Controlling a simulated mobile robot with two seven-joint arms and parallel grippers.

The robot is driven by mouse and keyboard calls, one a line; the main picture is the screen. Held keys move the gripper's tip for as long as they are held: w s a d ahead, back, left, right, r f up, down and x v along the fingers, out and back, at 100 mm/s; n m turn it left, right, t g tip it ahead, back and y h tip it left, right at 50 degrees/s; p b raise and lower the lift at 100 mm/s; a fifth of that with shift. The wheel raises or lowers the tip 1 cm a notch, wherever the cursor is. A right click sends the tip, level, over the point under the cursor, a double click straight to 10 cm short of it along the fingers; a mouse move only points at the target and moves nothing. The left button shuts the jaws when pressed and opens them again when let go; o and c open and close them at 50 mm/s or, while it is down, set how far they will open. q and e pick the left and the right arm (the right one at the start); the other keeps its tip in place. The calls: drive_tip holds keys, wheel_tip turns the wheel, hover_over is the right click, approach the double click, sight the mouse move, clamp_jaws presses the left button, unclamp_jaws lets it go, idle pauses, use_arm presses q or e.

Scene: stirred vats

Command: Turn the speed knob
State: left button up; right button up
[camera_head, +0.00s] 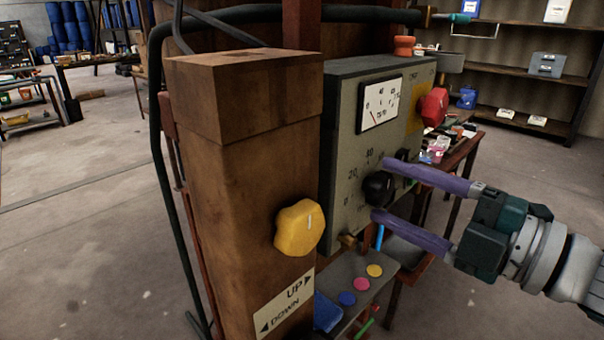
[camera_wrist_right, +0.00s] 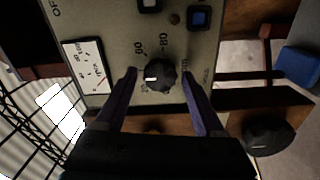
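The black speed knob (camera_head: 377,188) sits on the front of a grey control box (camera_head: 345,95), with a number scale around it. In the right wrist view the knob (camera_wrist_right: 159,76) shows a white pointer mark facing left. My right gripper (camera_head: 384,189) has two long purple fingers. It is open, with one finger on each side of the knob. The wrist view shows small gaps between knob and fingers (camera_wrist_right: 160,80). Whether the fingertips reach past the knob's face is hard to tell. My left gripper is in neither view.
A wooden post (camera_head: 240,150) with a yellow knob (camera_head: 299,228) and an UP/DOWN label (camera_head: 288,302) stands left of the box. A dial gauge (camera_head: 380,103) and a red knob (camera_head: 433,107) are above the black knob. A small shelf with coloured discs (camera_head: 362,284) is below.

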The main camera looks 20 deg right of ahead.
drive_tip(key=shift+o, duration=0.7)
drive_tip(key=b+v, duration=0.1)
drive_tip(key=v, duration=0.9)
drive_tip(key=shift+w, duration=0.15)
